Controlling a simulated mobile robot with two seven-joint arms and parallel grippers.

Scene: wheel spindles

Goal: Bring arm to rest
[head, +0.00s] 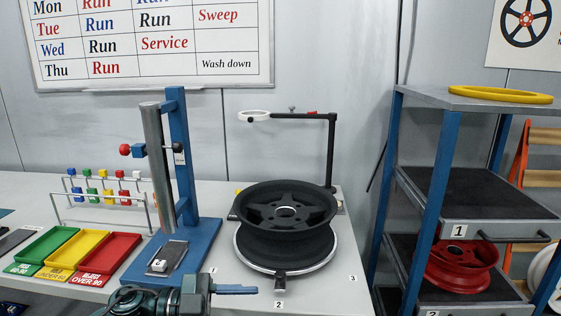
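A thin black horizontal arm (300,116) reaches left from the top of a black post (332,150) behind the wheel spindle. Its left end carries a white ring (254,116), which hangs clear above and behind the wheel. A black spoked wheel (270,212) lies flat on the round spindle plate (285,268). My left gripper (235,289) is at the bottom edge, in front of the blue stand and left of the spindle's front, apart from the black arm. Its fingers are seen side-on, so their opening is unclear. My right gripper is not in view.
A blue stand (205,235) with a grey column rises left of the spindle. Green, yellow and red trays (105,255) and a rack of coloured blocks (105,190) sit farther left. A blue shelf unit (434,200) with a red wheel (462,265) stands at the right.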

